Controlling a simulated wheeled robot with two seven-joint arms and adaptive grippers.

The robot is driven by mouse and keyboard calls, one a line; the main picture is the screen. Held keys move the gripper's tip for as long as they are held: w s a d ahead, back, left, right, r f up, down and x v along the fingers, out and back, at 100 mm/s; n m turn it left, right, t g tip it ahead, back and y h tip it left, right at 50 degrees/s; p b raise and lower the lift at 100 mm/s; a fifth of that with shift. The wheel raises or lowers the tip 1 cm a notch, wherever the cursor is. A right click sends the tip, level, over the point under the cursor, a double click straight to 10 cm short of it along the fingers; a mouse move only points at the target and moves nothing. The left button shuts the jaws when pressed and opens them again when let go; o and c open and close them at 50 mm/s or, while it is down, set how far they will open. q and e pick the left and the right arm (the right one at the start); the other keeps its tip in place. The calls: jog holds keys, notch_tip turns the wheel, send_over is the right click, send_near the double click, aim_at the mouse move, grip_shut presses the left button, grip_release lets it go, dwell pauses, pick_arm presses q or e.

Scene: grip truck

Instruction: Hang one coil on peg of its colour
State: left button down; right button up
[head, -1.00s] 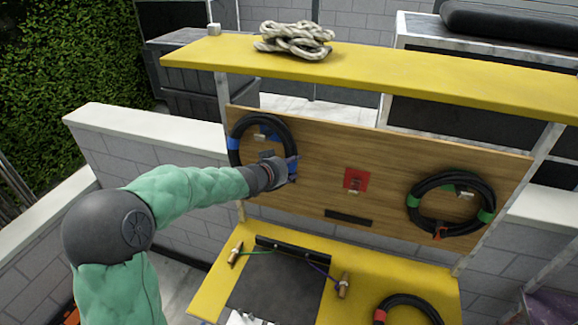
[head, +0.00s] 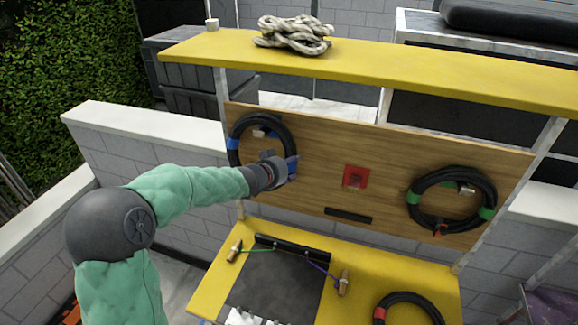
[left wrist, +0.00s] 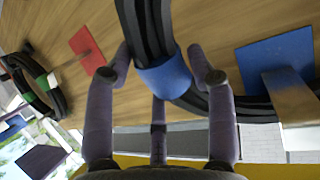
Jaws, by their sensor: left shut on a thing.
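The black coil with blue bands (head: 234,144) is up against the wooden board at the left. My left gripper (head: 291,168) is shut on its right lower side. The left wrist view shows the fingers (left wrist: 163,75) around the coil at a blue band (left wrist: 165,74). The blue peg (left wrist: 288,95) on its blue plate (left wrist: 272,58) shows inside the ring; I cannot tell whether the coil bears on it. The red peg (head: 354,177) is bare. The green-banded coil (head: 416,205) is at the green peg on the right. My right gripper is out of view.
A red-banded coil (head: 381,312) lies on the yellow lower shelf (head: 445,298). Brass-coloured fittings with thin cords (head: 343,285) lie there too. A yellow upper shelf (head: 430,72) above the board carries a pale rope (head: 293,36). The board's middle is free around the red peg.

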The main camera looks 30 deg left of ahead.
pick_arm(q)
jog(key=shift+c, duration=1.9)
grip_release()
jog(key=shift+r, duration=0.2)
jog(key=shift+o, duration=0.2)
jog(key=shift+f, duration=0.4)
jog(key=shift+s+r, duration=0.3)
jog(key=shift+s, duration=0.05)
jog(key=v, duration=1.1)
jog(key=shift+r, duration=0.2)
jog(key=shift+s, duration=0.15)
